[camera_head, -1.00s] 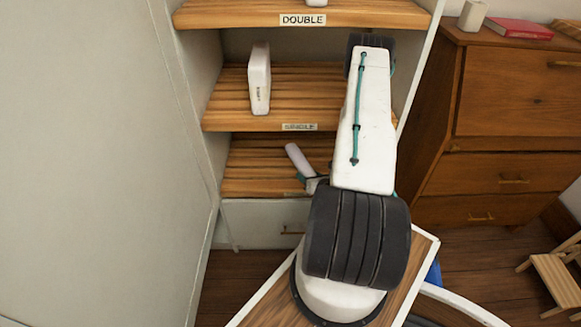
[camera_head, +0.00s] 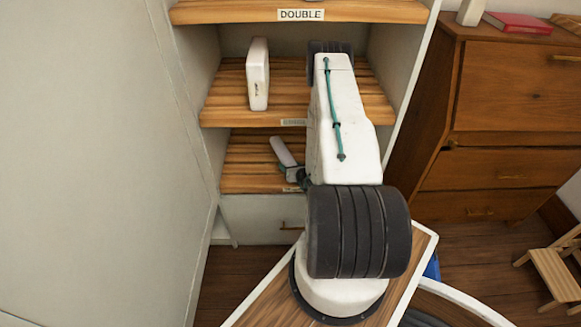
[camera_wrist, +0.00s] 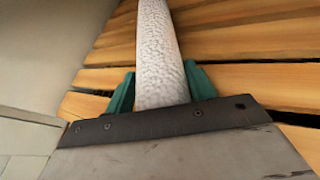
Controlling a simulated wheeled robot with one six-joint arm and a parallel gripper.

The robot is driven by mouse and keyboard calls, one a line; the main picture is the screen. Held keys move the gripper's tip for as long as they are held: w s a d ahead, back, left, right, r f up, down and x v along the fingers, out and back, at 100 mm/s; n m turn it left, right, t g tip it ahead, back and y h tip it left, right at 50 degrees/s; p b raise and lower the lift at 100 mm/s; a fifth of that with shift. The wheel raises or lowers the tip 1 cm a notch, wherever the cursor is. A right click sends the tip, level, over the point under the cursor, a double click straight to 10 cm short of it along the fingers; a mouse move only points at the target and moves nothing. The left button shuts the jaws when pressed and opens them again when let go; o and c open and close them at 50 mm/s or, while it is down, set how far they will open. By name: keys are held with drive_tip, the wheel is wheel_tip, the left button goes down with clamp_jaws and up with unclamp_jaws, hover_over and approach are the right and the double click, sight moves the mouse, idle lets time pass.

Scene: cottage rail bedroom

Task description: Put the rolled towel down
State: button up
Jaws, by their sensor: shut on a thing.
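The rolled towel (camera_wrist: 160,55) is white and textured, and it runs up the middle of the wrist view between the two teal fingers of my gripper (camera_wrist: 162,92). The fingers are shut on it. In the head view the towel (camera_head: 284,152) shows as a pale, tilted roll over the lowest slatted shelf (camera_head: 245,175). My gripper (camera_head: 298,178) is at the towel's near end, partly hidden by my arm. I cannot tell whether the towel touches the slats.
A white upright block (camera_head: 258,75) stands on the middle shelf, left of my arm. The cupboard's side walls bound the shelf, and the middle shelf (camera_head: 225,112) is above the towel. A wooden chest of drawers (camera_head: 500,110) stands at right.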

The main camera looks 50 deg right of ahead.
drive_tip(key=shift+f, duration=0.1)
drive_tip(key=o, duration=1)
drive_tip(key=shift+s, duration=0.1)
drive_tip(key=v, duration=1.2)
drive_tip(key=shift+a, duration=0.1)
